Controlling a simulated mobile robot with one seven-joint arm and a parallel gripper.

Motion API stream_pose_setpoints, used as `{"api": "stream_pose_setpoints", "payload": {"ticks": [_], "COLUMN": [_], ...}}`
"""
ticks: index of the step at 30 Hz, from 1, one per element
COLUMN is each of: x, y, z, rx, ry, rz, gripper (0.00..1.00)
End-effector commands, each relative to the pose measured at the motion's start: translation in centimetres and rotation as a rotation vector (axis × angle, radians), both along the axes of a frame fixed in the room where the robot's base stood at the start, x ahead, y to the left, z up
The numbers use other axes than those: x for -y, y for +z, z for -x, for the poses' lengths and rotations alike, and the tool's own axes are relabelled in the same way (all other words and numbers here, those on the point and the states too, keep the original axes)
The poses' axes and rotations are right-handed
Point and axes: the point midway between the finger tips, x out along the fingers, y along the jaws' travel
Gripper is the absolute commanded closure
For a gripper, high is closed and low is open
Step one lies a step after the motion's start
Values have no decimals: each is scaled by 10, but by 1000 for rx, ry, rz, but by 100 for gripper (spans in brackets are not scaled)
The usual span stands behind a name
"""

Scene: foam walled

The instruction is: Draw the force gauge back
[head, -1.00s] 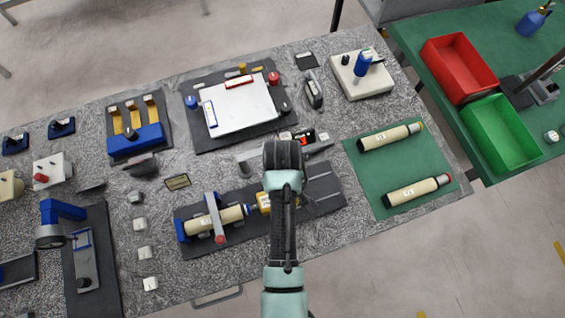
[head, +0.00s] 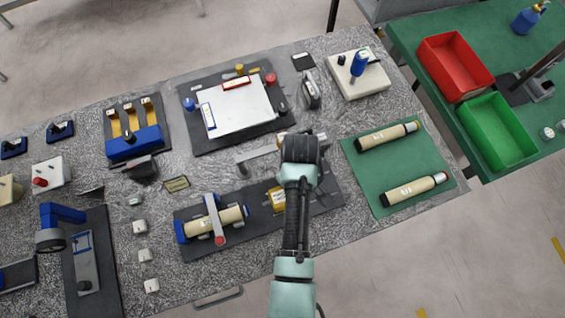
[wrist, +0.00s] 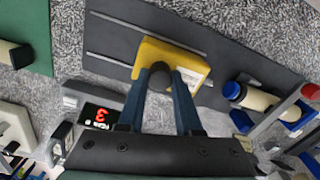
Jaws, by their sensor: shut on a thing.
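The force gauge (head: 277,198) is a yellow block on a long dark rail plate (head: 323,190). In the wrist view the gauge (wrist: 148,55) stands across the plate's slots, with a dark round knob (wrist: 160,80) on its near side. My gripper (wrist: 161,84) is shut on that knob. In the head view my arm hides the fingertips and part of the gauge. A tan cylinder (head: 232,215) lies clamped in a blue-ended holder on the same plate. Its blue tip (wrist: 232,90) faces the gauge, with a clear gap between them.
A grey bar with a red end (head: 219,240) crosses the clamped cylinder. A readout with red digits (wrist: 100,116) stands beside the plate. A green mat (head: 362,172) with two tan cylinders lies to the right. The plate's right end is free.

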Motion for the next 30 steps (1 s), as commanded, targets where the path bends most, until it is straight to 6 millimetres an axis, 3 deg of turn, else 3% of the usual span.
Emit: {"api": "stream_pose_setpoints", "payload": {"ticks": [3, 12, 13, 17, 30], "x": [15, 19, 19, 19, 17], "y": [1, 1, 2, 1, 7], "z": [-6, -7, -7, -7, -6], "rx": [4, 6, 7, 6, 4], "ry": [-4, -5, -5, -5, -2], "rz": [2, 6, 6, 6, 2], "gripper": [100, 100, 63, 39, 36]}}
